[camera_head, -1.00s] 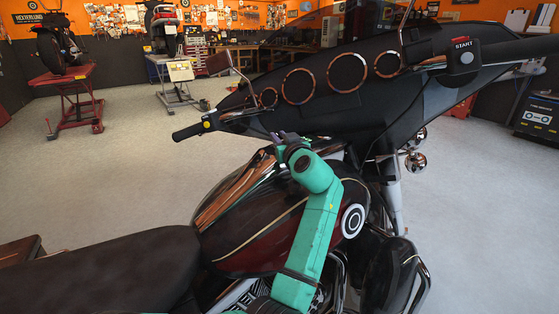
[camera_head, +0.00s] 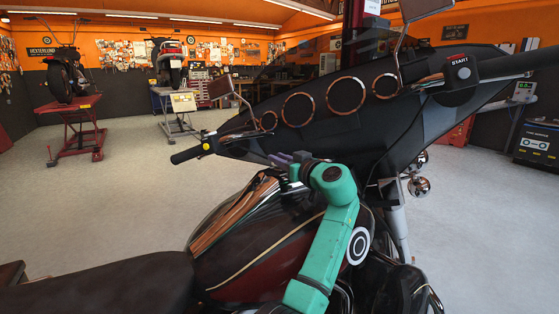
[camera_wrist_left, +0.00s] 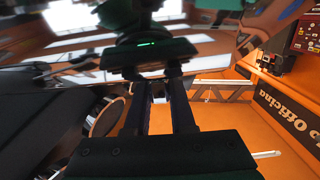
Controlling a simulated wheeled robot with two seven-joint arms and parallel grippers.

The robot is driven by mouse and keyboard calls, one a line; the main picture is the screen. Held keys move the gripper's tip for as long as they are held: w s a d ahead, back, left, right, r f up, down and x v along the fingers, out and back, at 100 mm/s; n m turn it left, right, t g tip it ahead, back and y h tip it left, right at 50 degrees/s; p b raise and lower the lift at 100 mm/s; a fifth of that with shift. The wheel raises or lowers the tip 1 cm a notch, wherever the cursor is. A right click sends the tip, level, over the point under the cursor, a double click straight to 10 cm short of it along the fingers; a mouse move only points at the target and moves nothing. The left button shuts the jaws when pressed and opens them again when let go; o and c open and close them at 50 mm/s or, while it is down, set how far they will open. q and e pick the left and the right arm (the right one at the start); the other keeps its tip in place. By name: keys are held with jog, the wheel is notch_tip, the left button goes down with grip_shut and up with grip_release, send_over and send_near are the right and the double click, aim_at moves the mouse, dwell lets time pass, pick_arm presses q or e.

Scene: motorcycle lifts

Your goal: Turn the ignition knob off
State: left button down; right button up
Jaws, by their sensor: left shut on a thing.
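The motorcycle (camera_head: 250,240) stands in front of me, its dark tank and fairing filling the middle. My left gripper (camera_head: 285,160) reaches over the tank to just below the round gauges. In the left wrist view my left gripper (camera_wrist_left: 157,75) has its two dark fingers close together, shut on a dark part at their tips. That part, which seems to be the ignition knob (camera_wrist_left: 148,44), is black with a small green mark. Its turn position is hard to read. In the head view the knob cannot be made out near the gripper. My right gripper is not in view.
The left handlebar grip (camera_head: 187,154) sticks out left of my gripper. A red lift (camera_head: 75,130) with a motorcycle stands far left. The floor between is clear.

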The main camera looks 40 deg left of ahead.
pick_arm(q)
jog(key=c, duration=0.8)
grip_release()
jog(key=shift+o, duration=0.2)
jog(key=shift+s+d, duration=0.1)
jog(key=shift+d, duration=0.3)
jog(key=b+v, duration=0.1)
jog(key=v, duration=1.2)
jog(key=shift+d, duration=0.35)
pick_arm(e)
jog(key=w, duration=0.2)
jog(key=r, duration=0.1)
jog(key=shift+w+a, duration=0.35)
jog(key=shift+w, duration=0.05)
pick_arm(q)
jog(key=shift+s+r, duration=0.1)
